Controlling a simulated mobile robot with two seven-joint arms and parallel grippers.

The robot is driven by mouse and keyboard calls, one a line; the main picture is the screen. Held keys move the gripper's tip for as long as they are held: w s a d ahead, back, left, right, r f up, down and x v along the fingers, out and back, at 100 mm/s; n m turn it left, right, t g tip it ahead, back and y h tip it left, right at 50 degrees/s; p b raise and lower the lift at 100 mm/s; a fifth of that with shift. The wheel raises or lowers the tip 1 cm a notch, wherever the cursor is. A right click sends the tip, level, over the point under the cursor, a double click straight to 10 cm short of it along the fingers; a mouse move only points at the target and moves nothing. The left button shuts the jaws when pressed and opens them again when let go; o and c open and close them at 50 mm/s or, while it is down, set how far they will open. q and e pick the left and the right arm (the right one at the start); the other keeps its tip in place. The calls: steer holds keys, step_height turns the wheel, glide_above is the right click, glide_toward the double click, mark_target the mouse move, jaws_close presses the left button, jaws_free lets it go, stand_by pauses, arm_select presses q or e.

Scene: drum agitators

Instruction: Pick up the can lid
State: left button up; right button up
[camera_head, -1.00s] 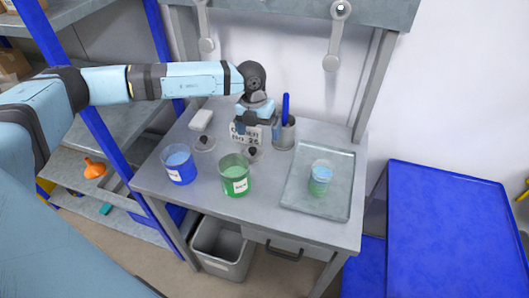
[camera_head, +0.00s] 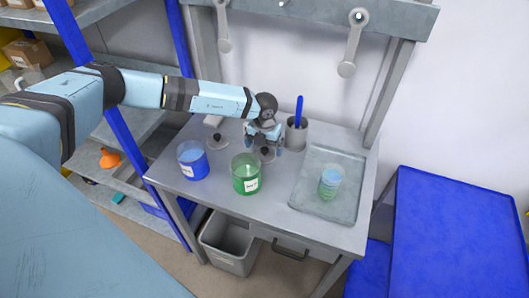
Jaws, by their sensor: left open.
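Two small lids with dark knobs lie on the grey table. The left lid (camera_head: 217,142) is behind the blue can (camera_head: 192,161). The right lid (camera_head: 267,154) is behind the green can (camera_head: 245,174), directly below my left gripper (camera_head: 264,147). My left gripper points down and is open, its fingers around or just beside the right lid's knob; I cannot tell whether they touch it. The gripper partly hides this lid. My right gripper is not in view.
A grey cup (camera_head: 296,135) with a blue tool stands close to the gripper's right. A tray (camera_head: 314,205) holding a blue-green cup (camera_head: 330,183) is at the right. A grey bin (camera_head: 230,250) stands below the table. A white block (camera_head: 213,120) lies at the back left.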

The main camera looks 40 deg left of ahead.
arm_select(q)
steer(key=shift+f, duration=1.25)
steer(key=c, duration=0.7)
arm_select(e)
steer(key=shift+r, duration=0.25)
arm_select(q)
steer(key=shift+r, duration=0.1)
